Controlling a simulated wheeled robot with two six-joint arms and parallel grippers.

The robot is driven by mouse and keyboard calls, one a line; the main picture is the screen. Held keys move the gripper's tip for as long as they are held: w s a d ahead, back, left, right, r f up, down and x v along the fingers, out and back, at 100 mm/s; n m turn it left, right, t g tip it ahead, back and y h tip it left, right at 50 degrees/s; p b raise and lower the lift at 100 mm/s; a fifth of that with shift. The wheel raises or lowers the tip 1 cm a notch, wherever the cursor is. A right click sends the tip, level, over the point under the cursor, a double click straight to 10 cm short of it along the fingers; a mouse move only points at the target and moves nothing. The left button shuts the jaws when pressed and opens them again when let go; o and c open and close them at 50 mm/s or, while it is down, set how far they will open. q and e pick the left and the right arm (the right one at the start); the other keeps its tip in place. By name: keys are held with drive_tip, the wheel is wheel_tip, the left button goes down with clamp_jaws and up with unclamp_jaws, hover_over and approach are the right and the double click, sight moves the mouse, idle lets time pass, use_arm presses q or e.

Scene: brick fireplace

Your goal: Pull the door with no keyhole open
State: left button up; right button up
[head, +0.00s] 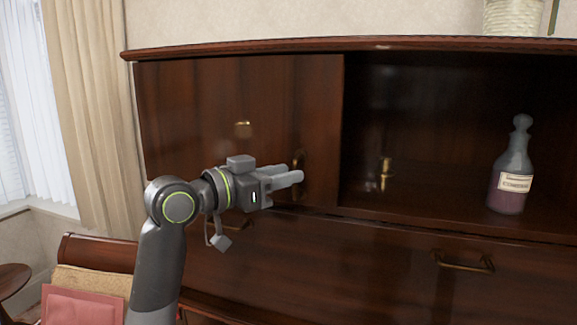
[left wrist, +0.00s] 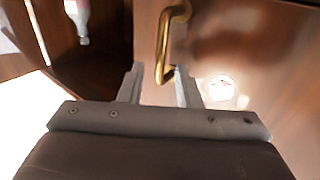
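A dark, glossy wooden cabinet door (head: 200,95) is shut at the left of the cabinet. Its upright brass handle (head: 298,160) is near the door's right edge and partly hidden by my gripper. My left gripper (head: 292,175) is at the handle. In the left wrist view, the brass handle (left wrist: 163,42) has its lower end between the two spread fingertips (left wrist: 160,80). The fingers look open, with gaps beside the handle; whether one touches it I cannot tell. My right gripper is out of view.
Right of the door is an open compartment with a stoppered glass bottle (head: 510,170) and a small brass object (head: 385,173). Below is a drawer with a brass pull (head: 464,262). A wooden chair with a pink cushion (head: 82,305) is at the lower left, near a curtain (head: 90,110).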

use_arm(q)
drive_tip(key=shift+x, duration=0.85)
drive_tip(key=shift+c, duration=0.3)
clamp_jaws()
